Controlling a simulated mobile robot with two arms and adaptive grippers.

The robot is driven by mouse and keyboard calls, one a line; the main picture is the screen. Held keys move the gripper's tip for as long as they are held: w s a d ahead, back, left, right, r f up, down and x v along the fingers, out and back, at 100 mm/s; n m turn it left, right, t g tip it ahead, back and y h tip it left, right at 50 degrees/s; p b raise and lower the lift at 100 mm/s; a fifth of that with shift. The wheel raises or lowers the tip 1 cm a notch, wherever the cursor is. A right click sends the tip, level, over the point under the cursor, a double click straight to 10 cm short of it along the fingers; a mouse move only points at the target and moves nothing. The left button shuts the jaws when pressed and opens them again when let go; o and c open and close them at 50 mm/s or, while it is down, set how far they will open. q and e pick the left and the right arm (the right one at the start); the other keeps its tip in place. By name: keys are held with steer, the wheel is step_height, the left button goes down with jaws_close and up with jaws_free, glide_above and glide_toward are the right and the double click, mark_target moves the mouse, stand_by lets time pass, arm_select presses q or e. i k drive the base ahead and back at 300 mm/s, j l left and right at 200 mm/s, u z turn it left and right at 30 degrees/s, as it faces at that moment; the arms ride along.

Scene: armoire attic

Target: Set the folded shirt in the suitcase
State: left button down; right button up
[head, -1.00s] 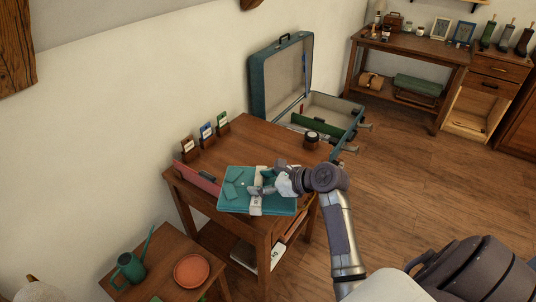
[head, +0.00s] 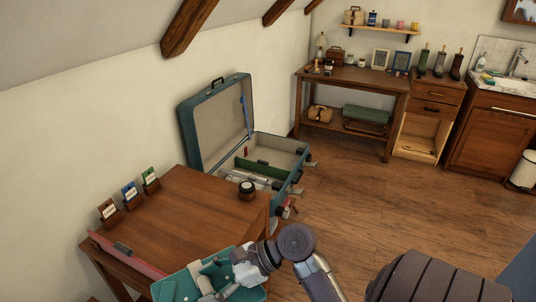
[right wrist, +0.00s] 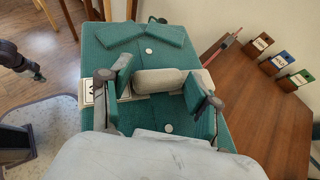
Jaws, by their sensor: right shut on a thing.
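The teal folded shirt (head: 180,287) is at the lower edge of the head view, in front of the wooden table. In the right wrist view the shirt (right wrist: 155,48) shows its collar, buttons and a pale band with a numbered tag. My right gripper (right wrist: 160,85) is shut on the pale grip across the shirt's band; it also shows in the head view (head: 228,285). The teal suitcase (head: 272,196) stands open beyond the table, its lid upright near the wall. A green divider and pale items show inside. A dark arm end, apparently my left gripper (right wrist: 36,73), shows small at the left edge.
The wooden table (head: 195,205) holds a dark round jar (head: 247,187), several small card holders (head: 130,192) and a long reddish item (head: 125,255) along its left edge. Open floor (head: 340,190) lies right of the suitcase. A workbench (head: 360,80) stands at the back.

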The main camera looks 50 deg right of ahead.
mark_target(270, 160)
steer(key=i+l+u, duration=0.25)
steer(key=l, duration=1.75)
steer(key=l+u, duration=0.25)
steer(key=l, duration=1.75)
